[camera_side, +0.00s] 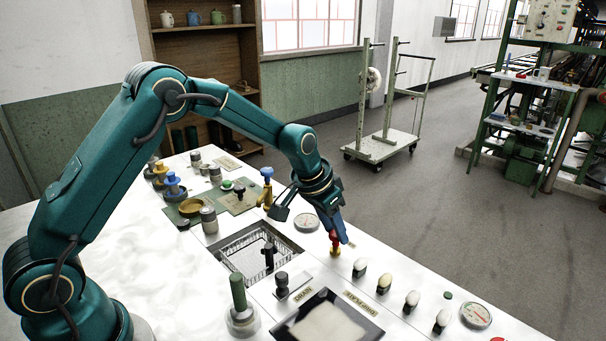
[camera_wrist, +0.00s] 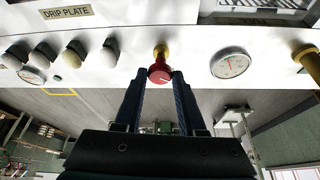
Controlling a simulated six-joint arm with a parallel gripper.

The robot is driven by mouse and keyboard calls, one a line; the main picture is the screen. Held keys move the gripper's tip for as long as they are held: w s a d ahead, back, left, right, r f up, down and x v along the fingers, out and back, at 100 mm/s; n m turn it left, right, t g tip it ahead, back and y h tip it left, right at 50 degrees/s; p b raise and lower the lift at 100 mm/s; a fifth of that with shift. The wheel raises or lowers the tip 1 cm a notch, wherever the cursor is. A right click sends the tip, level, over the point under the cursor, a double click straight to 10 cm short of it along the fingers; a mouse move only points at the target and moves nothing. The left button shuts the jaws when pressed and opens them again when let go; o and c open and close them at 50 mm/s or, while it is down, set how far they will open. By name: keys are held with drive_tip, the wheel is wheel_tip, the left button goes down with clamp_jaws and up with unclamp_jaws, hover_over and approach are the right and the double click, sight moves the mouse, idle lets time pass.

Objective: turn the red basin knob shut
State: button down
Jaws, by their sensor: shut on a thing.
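The red basin knob (camera_side: 333,237) sits on a short brass stem near the far edge of the white worktop. In the wrist view the red knob (camera_wrist: 160,73) has a pale pointer mark on its face. My gripper (camera_side: 338,232) reaches down to it from the upper left. In the wrist view my gripper (camera_wrist: 162,76) has its two dark blue fingers on either side of the knob, shut on it. In the side view the fingers partly hide the knob.
A round gauge (camera_side: 306,222) lies left of the knob and several white-topped knobs (camera_side: 385,281) stand to its right. A blue-topped brass valve (camera_side: 267,180) is behind left. A sunken basin with a wire basket (camera_side: 238,254) opens in front.

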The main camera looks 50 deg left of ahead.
drive_tip(key=m, duration=0.2)
drive_tip(key=m+h, duration=0.1)
drive_tip(key=m, duration=0.1)
drive_tip(key=m+g+h, duration=0.1)
drive_tip(key=m, duration=0.1)
drive_tip(key=shift+a+m, duration=0.3)
drive_tip(key=m+g, duration=0.1)
drive_tip(key=m, duration=0.1)
drive_tip(key=m+h, duration=0.1)
drive_tip(key=m, duration=0.2)
drive_tip(key=shift+w+a+g, duration=0.15)
drive_tip(key=shift+w+g, duration=0.05)
drive_tip(key=shift+g, duration=0.2)
drive_tip(key=shift+f+m+h, duration=0.1)
drive_tip(key=shift+m+h, duration=0.2)
drive_tip(key=c, duration=0.5)
unclamp_jaws()
drive_tip(key=v, duration=0.5)
